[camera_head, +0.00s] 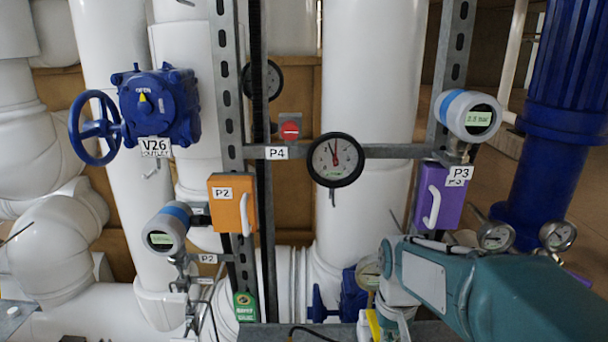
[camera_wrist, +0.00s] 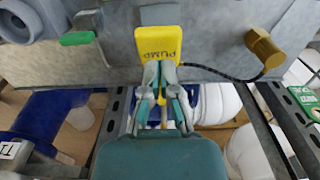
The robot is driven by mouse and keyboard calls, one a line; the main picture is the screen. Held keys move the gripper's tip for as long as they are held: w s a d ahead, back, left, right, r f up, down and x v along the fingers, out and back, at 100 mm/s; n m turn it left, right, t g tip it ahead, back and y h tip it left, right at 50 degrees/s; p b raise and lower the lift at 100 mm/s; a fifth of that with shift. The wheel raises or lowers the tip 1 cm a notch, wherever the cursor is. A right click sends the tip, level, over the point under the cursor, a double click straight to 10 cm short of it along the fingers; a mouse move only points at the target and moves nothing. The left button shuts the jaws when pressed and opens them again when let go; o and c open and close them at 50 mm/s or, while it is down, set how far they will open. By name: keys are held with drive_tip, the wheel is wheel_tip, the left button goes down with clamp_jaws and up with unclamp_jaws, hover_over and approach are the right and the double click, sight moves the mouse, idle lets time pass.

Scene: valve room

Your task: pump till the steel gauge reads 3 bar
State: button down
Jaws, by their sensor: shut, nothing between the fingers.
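In the wrist view the yellow plate marked PUMP (camera_wrist: 157,42) is straight ahead, with its lower part behind my fingers. My gripper (camera_wrist: 161,68) is shut with nothing between its fingers, its tips overlapping the plate's lower edge; contact is unclear. In the head view a yellow piece (camera_head: 373,324) shows beside my arm's end at the bottom edge. Steel-rimmed round gauges stand at the right, one left (camera_head: 497,236) and one right (camera_head: 558,236). Another pale dial (camera_head: 369,272) is partly hidden by my arm. Their readings are too small to tell.
A black-rimmed dial (camera_head: 335,160) hangs beside label P4. An orange box (camera_head: 233,204) and a purple box (camera_head: 438,197) flank it. Digital gauges sit left (camera_head: 166,229) and right (camera_head: 468,115). A brass fitting (camera_wrist: 264,53) with a black cable is right of the plate.

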drive_tip(key=shift+f, duration=0.1)
drive_tip(key=shift+f, duration=2.5)
drive_tip(key=shift+r, duration=2.55)
drive_tip(key=shift+r, duration=2.05)
